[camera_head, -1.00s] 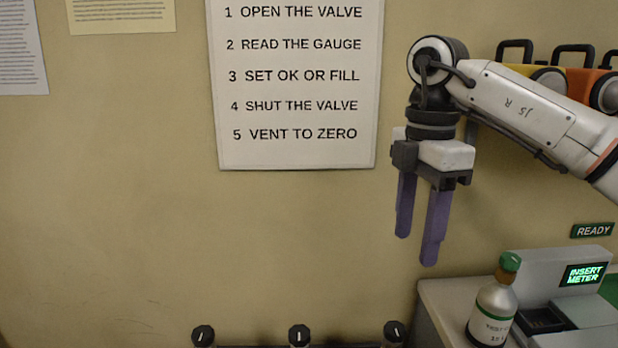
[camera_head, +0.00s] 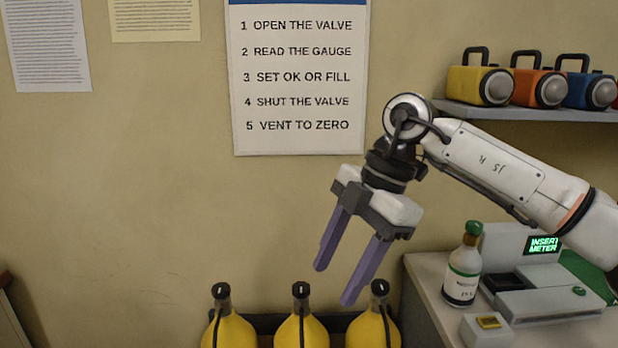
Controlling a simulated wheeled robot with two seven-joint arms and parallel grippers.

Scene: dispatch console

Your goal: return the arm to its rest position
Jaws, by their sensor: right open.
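My right arm comes in from the right, and its gripper (camera_head: 347,285) hangs in front of the wall, tilted with its purple fingers pointing down and to the left. The fingers are apart with nothing between them. In the picture the fingertips are above the yellow cylinders (camera_head: 301,330) and left of the bench (camera_head: 428,298). My left gripper is not in view.
A bottle with a green cap (camera_head: 463,265) stands on the bench beside a grey device with a lit INSERT METER display (camera_head: 543,244). A shelf (camera_head: 530,113) holds yellow, orange and blue lamps. A five-step sign (camera_head: 299,80) hangs on the wall.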

